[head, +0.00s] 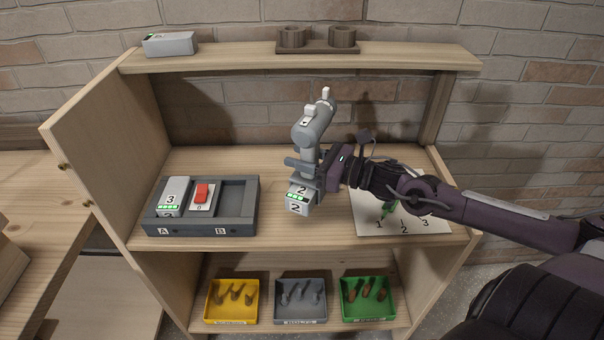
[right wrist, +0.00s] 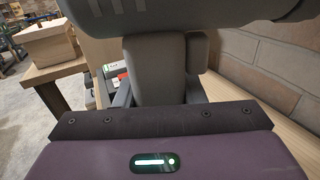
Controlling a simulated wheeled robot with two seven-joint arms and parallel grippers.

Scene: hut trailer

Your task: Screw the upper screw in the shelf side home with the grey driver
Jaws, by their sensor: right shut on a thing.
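The grey driver (head: 313,130) is upright above the middle shelf, its body on top and a battery marked 2 (head: 299,199) at its foot. My right gripper (head: 314,171) is shut on its handle, low down near the battery. The handle (right wrist: 155,72) fills the middle of the right wrist view. The shelf side (head: 105,155) is the wooden panel at the left. Two small screw heads show near its front edge, the upper screw (head: 62,166) and a lower one (head: 70,195); how far they stick out is hard to tell. My left gripper is not in view.
A dark charger (head: 247,215) on the middle shelf holds a battery marked 3 and a red switch; bay B looks empty. A numbered card (head: 436,222) lies under my right arm. Yellow, grey and green trays stand below. A battery (head: 170,43) and ring holder (head: 317,47) are on top.

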